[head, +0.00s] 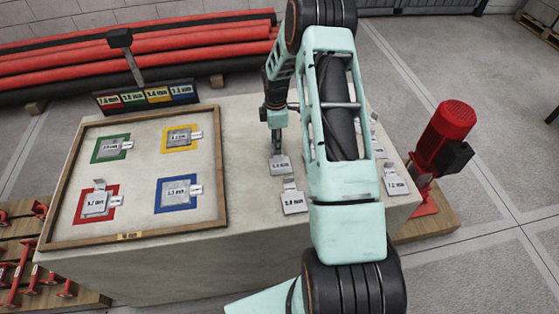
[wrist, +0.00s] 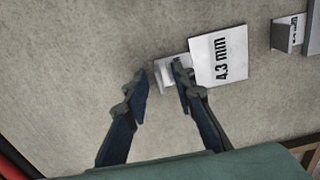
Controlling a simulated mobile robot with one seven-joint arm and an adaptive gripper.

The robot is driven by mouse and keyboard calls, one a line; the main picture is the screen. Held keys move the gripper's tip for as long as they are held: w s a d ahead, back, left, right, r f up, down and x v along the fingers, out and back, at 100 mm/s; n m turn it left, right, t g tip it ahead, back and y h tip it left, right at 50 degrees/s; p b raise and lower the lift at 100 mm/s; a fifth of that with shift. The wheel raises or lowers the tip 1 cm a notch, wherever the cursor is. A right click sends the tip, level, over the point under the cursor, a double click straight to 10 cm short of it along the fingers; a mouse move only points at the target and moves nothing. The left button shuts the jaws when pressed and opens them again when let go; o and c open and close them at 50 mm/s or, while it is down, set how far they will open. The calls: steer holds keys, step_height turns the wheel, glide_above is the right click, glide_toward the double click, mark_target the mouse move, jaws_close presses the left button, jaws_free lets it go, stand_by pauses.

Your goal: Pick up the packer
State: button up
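A flat grey metal packer (wrist: 226,58) lies on the pale worktop, its label reading "4.3 mm" in the wrist view. Its raised tab (wrist: 168,72) is partly hidden behind one finger. In the head view the same packer (head: 280,167) lies just below my gripper (head: 276,149). In the wrist view my gripper (wrist: 163,78) is open, with its two fingers apart and the tab near and partly between the tips. The right finger overlaps the tab in the picture; whether they touch cannot be told.
Another packer (head: 293,202) lies close in front, and one more (head: 396,186) lies to the right. A wood-rimmed board (head: 226,190) at left holds packers on coloured squares. A red pump motor (head: 449,125) stands at the right. My arm hides part of the worktop.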

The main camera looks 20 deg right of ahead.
mark_target(282, 159)
jaws_close()
steer(key=shift+r, duration=0.1)
stand_by(0.4)
steer(key=shift+w+r, duration=0.1)
steer(key=shift+r, duration=0.5)
steer(key=s+r+b, duration=0.1)
steer(key=s+r, duration=1)
steer(key=s, duration=0.3)
steer(key=shift+a+r, duration=0.25)
